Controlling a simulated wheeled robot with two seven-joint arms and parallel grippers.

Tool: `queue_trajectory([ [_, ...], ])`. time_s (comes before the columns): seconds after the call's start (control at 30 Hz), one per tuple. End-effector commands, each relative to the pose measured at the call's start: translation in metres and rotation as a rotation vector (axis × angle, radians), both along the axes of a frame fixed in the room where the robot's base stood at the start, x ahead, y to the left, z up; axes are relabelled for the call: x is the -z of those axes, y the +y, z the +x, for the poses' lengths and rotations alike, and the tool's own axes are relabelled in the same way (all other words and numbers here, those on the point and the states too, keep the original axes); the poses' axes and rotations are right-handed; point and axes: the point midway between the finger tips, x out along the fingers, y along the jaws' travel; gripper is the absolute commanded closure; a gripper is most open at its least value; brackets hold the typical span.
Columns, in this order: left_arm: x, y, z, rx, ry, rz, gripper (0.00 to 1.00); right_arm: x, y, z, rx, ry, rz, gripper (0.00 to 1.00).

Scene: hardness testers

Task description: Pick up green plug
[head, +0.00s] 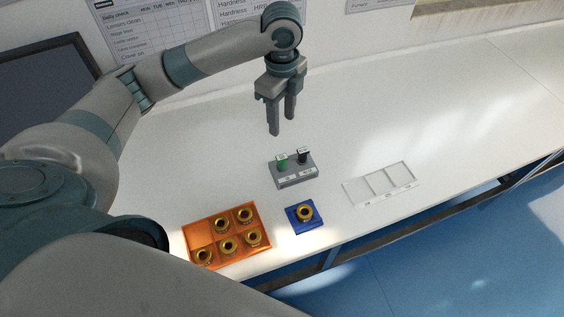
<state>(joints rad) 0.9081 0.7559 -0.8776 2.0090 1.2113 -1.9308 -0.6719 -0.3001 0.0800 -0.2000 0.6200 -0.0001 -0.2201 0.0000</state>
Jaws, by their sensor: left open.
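The green plug (281,161) stands upright in the left side of a small grey holder (296,182) on the white bench. A black plug (303,154) stands in the holder's right side, close beside the green one. My left gripper (282,128) points down above and behind the holder. Its two fingers are apart and nothing is between them. It does not touch the green plug. My right gripper is not in view.
An orange tray (197,233) with several brass rings is at the front left. A blue block (294,223) bears one brass ring. A white three-part tray (358,194) lies to the right. The bench's right side (450,110) is clear. A dark monitor (40,95) stands at left.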

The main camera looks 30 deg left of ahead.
Motion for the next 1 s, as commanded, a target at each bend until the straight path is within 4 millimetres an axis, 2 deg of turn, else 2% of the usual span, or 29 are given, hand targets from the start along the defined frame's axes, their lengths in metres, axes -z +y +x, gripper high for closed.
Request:
queue_trajectory([
  [0.17, 0.011, 0.000, -0.001, -0.001, 0.003, 0.000, 0.58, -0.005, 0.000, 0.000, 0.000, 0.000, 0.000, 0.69],
  [0.27, 0.025, 0.000, -0.001, -0.001, 0.005, 0.002, 0.58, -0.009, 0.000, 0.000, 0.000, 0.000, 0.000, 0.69],
  [0.73, 0.105, -0.001, -0.001, -0.001, 0.004, -0.001, 0.58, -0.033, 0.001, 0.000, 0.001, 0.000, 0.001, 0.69],
  [1.0, 0.122, 0.000, 0.000, -0.001, 0.000, 0.000, 0.58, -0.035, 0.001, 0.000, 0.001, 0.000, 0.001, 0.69],
])
